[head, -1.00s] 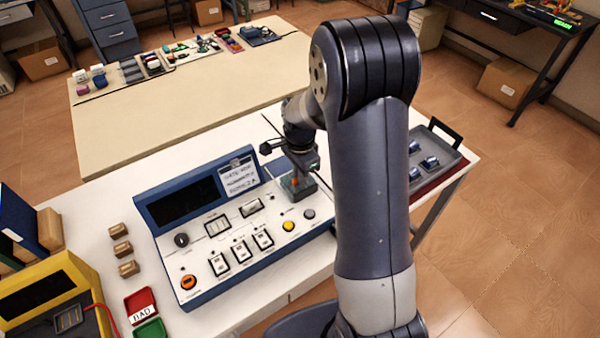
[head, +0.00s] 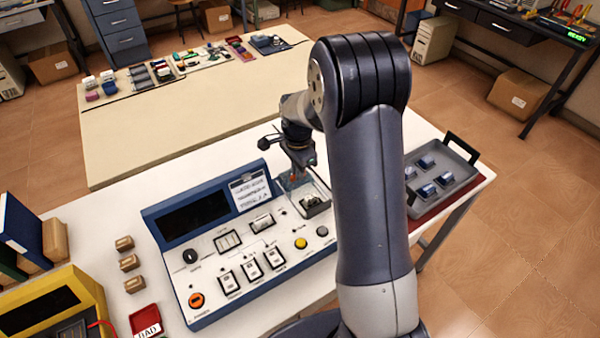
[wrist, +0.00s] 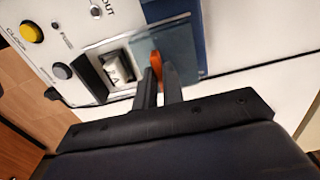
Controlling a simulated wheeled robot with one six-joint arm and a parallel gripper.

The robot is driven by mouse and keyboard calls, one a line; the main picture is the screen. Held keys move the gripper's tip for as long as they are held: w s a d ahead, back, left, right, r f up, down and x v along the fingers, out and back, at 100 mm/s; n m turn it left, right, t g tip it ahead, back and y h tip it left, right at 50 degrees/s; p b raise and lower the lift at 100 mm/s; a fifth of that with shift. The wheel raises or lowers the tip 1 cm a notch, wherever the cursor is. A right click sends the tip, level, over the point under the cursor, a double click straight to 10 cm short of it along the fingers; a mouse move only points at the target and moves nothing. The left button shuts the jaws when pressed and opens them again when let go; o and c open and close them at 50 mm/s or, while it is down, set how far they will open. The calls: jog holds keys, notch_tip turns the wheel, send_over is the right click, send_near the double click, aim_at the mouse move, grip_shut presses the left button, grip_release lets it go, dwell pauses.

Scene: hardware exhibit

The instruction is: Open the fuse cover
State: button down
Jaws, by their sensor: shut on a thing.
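The fuse cover (wrist: 180,45) is a see-through panel with an orange tab (wrist: 156,64) in the wrist view. In the head view the cover (head: 291,182) stands raised at the back edge of the fuse bay (head: 315,204), at the console's right end. My gripper (wrist: 161,78) is shut on the orange tab; its fingers hide part of the tab and cover. The bay is uncovered, and a pale fuse (wrist: 117,70) shows inside it. My gripper also shows in the head view (head: 296,176), small and partly blurred.
The blue and white console (head: 205,268) has a yellow button (head: 301,243) and a grey button (head: 322,231) in front of the bay. A grey tray (head: 456,165) with several blue parts lies to the right. My arm hides part of the table.

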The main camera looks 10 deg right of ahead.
jog(key=c, duration=1.5)
grip_release()
notch_tip(320, 180, up, 11)
jog(key=p, duration=0.7)
jog(key=shift+f, duration=0.15)
notch_tip(320, 180, down, 11)
jog(key=b, duration=0.7)
jog(key=shift+s+d+r, duration=0.1)
jog(key=shift+s+r, duration=0.1)
jog(key=shift+s, duration=0.25)
jog(key=shift+w, duration=0.1)
